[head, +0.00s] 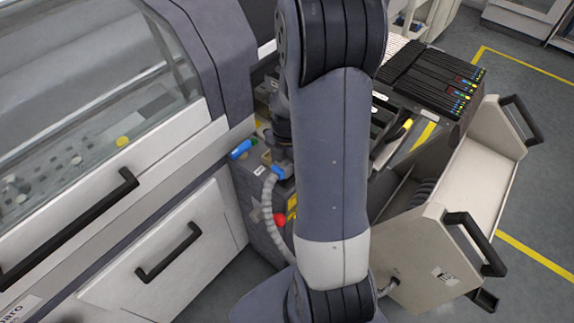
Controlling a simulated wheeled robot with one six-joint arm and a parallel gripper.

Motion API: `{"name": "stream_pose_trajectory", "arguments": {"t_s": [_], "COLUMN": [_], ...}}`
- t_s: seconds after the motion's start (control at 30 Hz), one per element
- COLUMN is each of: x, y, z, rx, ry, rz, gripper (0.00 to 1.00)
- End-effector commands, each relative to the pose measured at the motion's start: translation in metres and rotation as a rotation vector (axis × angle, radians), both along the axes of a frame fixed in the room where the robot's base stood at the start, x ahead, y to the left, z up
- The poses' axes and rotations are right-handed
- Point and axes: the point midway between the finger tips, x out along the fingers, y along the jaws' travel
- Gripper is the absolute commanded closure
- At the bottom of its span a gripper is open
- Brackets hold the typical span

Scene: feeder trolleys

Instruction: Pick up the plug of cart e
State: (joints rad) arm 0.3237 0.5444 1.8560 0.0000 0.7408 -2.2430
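A grey corrugated hose (268,205) with a blue end (278,173) is at the machine's side, just left of my arm. It looks like the plug and its cable, but my arm hides part of it. Dark parts just above the blue end may belong to my wrist or gripper; I cannot make out fingers or whether they hold anything. A light beige cart (415,250) with black handles stands at the right. Its label (445,277) is too small to read. A grey cable (389,288) meets its lower side.
A machine with a clear cover (90,80) and a white drawer front (165,255) fills the left. Black feeders (430,80) sit at the upper right. A blue handle (240,150) and red knob (280,220) are near the hose. Floor at the right is clear.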

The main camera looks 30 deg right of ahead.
Motion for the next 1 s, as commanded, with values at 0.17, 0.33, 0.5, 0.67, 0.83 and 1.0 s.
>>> {"name": "stream_pose_trajectory", "arguments": {"t_s": [0.17, 0.33, 0.5, 0.67, 0.83, 1.0], "x": [0.0, 0.0, 0.0, 0.0, 0.0002, 0.0003], "y": [0.0, 0.0, 0.0, 0.0, 0.0, -0.0001], "z": [0.0002, 0.0002, 0.0003, 0.0003, 0.0006, 0.0017], "rx": [0.0, 0.0, 0.0, 0.0, 0.0, -0.001], "ry": [0.0, 0.0, 0.0, 0.0, 0.0, -0.001], "rz": [0.0, 0.0, 0.0, 0.0, 0.0, 0.0], "gripper": [0.48, 0.62, 0.76, 0.89, 0.98, 0.98]}}
